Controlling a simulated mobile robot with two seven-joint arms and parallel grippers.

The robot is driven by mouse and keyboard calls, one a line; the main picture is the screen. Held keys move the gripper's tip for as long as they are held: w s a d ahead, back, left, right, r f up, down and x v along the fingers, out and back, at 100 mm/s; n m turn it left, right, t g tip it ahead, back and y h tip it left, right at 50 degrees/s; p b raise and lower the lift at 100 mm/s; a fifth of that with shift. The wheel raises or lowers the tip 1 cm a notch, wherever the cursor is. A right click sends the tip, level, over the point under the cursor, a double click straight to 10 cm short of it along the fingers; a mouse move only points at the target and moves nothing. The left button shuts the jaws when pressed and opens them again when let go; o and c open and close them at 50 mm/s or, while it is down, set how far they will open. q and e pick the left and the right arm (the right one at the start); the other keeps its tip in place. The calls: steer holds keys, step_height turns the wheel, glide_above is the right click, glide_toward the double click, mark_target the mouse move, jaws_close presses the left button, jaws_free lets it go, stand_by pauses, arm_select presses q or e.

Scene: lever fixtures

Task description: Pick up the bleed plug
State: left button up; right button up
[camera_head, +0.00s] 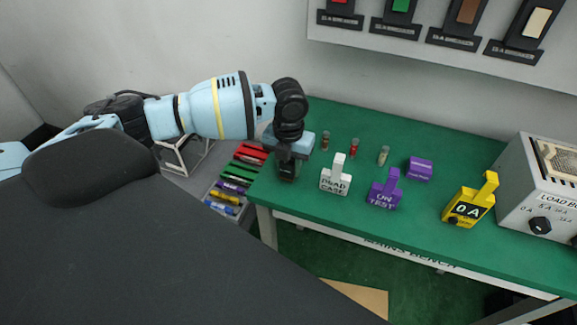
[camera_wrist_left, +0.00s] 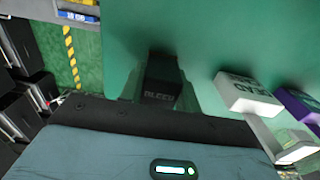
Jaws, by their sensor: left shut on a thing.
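The bleed plug (camera_wrist_left: 161,97) is a black block with pale lettering, partly readable as "BLEED", in the middle of the left wrist view. In the head view it is the dark block (camera_head: 287,172) at the left end of the green bench. My left gripper (camera_head: 286,157) points down over it and is shut on it. The gripper hides its upper part. I cannot tell whether the plug touches the bench. My right gripper is in neither view.
A white "DEAD CASE" plug (camera_head: 336,178) stands close to the right. Small vials (camera_head: 354,148) stand behind. The green bench (camera_head: 425,225) has free room between them.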

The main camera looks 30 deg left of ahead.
mark_target(290, 164)
arm_select(q)
step_height(290, 164, up, 9)
steer(key=shift+r, duration=0.2)
stand_by(0.5)
steer(key=n, duration=0.2)
steer(key=s+d+n, duration=0.1)
steer(key=n, duration=0.1)
steer(key=shift+d, duration=0.1)
steer(key=s+d+n, duration=0.3)
steer(key=s+n, duration=0.1)
steer(key=n, duration=1)
steer(key=s+d+n, duration=0.4)
steer(key=s+n, duration=0.1)
steer(key=n, duration=1)
steer(key=shift+s+f, duration=0.3)
steer(key=shift+f, duration=0.15)
steer(key=shift+d, duration=0.2)
